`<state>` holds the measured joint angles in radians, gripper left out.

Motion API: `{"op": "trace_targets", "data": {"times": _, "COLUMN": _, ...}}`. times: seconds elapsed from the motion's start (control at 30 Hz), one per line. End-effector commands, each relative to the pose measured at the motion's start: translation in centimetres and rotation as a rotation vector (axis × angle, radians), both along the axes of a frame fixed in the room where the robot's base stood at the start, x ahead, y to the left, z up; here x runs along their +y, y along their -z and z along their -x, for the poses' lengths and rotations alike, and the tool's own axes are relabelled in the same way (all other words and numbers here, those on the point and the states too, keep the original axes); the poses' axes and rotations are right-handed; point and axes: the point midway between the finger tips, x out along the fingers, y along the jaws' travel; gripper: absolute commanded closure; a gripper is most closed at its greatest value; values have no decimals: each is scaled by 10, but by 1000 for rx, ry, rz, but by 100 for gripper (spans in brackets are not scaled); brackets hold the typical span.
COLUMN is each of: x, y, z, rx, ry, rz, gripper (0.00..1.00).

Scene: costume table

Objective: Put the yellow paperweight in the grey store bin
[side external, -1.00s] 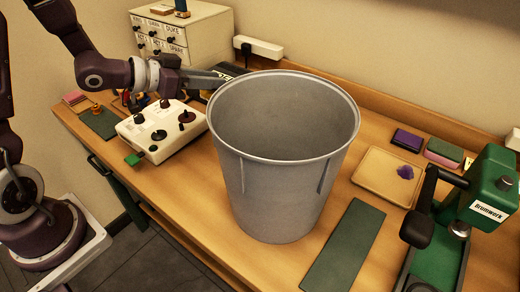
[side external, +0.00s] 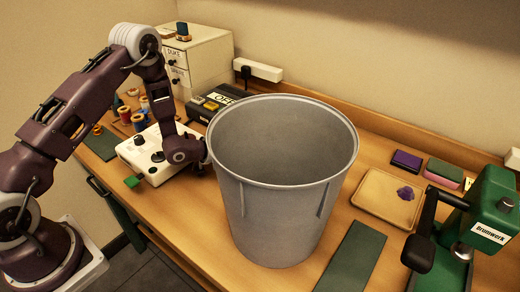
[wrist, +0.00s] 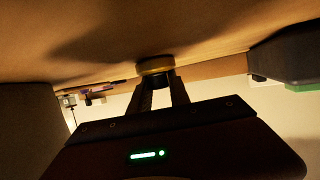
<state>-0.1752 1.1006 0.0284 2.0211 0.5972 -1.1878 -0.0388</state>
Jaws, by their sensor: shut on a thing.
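The yellow paperweight (wrist: 155,65) shows in the wrist view as a small round brass-yellow piece at the fingertips. My gripper (wrist: 161,84) is shut on it, close to the wooden tabletop; I cannot tell whether the piece touches the wood. In the side view my wrist is low at the bin's left, and the fingers and paperweight are hidden behind the bin. The grey store bin (side external: 283,195) stands upright on the table with its top open; the visible part of its inside is empty, and its floor is hidden.
A white control box (side external: 150,150) is beside my wrist at the left. A drawer cabinet (side external: 200,60) and a black box with an OFF sign (side external: 213,100) stand behind. Right of the bin are a tan tray (side external: 385,205), a green mat (side external: 350,258) and a green press (side external: 490,215).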

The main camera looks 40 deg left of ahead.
Motion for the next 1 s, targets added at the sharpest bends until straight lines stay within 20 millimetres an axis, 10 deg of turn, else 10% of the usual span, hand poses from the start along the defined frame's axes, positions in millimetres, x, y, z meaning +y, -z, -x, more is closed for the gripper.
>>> {"op": "trace_targets", "data": {"times": 0.27, "x": 0, "y": 1, "z": 0, "rx": -2, "ry": 0, "rz": 0, "gripper": 100}}
{"op": "trace_targets", "data": {"times": 0.3, "x": 0, "y": 1, "z": 0, "rx": -1, "ry": 0, "rz": 0, "gripper": 69}}
{"op": "trace_targets", "data": {"times": 0.4, "x": 0, "y": 1, "z": 0, "rx": -1, "ry": 0, "rz": 0, "gripper": 55}}
{"op": "trace_targets", "data": {"times": 0.7, "x": 0, "y": -2, "z": 0, "rx": -1, "ry": 0, "rz": 0, "gripper": 55}}
{"op": "trace_targets", "data": {"times": 1.0, "x": 22, "y": -23, "z": 51, "rx": 2, "ry": -3, "rz": 0, "gripper": 55}}
